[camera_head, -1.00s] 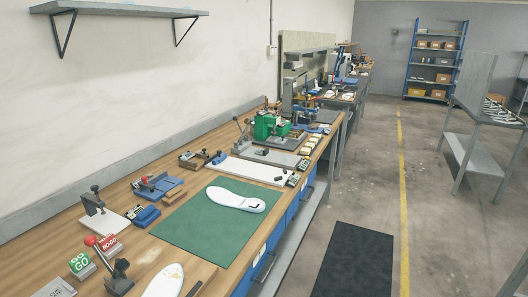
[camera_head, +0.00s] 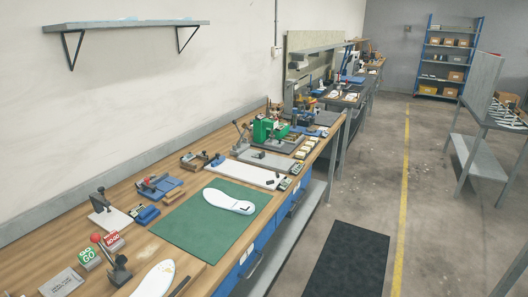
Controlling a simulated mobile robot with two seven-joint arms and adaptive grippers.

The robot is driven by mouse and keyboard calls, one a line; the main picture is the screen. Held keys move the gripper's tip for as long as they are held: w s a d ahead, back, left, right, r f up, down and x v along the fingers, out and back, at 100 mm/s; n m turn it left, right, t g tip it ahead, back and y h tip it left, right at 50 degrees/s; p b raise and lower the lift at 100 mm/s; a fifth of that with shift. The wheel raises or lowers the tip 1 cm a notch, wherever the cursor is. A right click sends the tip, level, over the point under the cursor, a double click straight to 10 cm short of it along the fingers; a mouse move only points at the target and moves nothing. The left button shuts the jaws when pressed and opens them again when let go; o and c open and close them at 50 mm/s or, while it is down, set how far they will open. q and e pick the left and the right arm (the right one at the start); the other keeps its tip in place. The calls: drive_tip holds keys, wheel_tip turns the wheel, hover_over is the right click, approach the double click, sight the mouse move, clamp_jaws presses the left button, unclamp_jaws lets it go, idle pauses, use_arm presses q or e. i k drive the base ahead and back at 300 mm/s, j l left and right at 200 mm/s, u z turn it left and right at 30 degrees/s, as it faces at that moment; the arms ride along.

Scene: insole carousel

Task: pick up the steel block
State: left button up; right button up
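I cannot single out the steel block with certainty. Neither of my grippers is in view.
A red-knobbed lever device (camera_head: 118,268) stands near the front. A white insole (camera_head: 228,201) lies on a green mat (camera_head: 190,238); another insole (camera_head: 155,280) lies nearer. Small fixtures line the bench. A dark floor mat (camera_head: 345,255) lies on open floor to the right.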

sight(260, 156)
drive_tip(key=i+l, duration=0.4)
drive_tip(key=i+l+u, duration=0.1)
drive_tip(key=i+l, duration=0.3)
drive_tip(key=l, duration=0.15)
drive_tip(key=i+l, duration=0.35)
drive_tip(key=l, duration=0.15)
drive_tip(key=i+l+u, duration=0.1)
drive_tip(key=i+l, duration=0.3)
drive_tip(key=l, duration=0.15)
